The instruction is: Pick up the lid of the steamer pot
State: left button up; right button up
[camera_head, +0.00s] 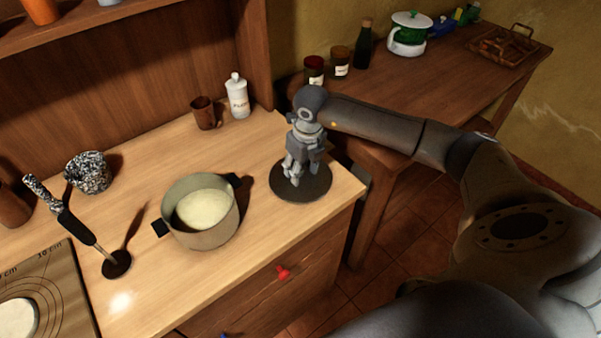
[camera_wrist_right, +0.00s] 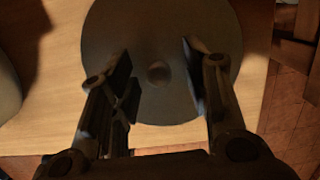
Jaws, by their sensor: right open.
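The lid (camera_head: 309,190), a dark round disc, lies flat on the wooden counter to the right of the pot, near the counter's right end. In the right wrist view the lid (camera_wrist_right: 160,105) shows a small round knob (camera_wrist_right: 158,73) at its middle. My right gripper (camera_head: 295,172) points down over the lid. In the wrist view its open fingers (camera_wrist_right: 158,60) stand on either side of the knob, apart from it; the exact height above the lid is hard to tell. The steamer pot (camera_head: 205,232) stands uncovered with pale contents and two dark handles. My left gripper is not in view.
A white bottle (camera_head: 237,97) and brown mug (camera_head: 205,114) stand behind the pot. A dark-handled tool (camera_head: 78,228) and patterned bowl (camera_head: 88,173) are at left. A side table (camera_head: 428,85) at right holds jars, a dark bottle and a green-white pot (camera_head: 408,36).

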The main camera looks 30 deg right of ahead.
jog(key=shift+f, duration=0.1)
jog(key=shift+c, duration=0.4)
grip_shut()
jog(key=shift+w, duration=0.1)
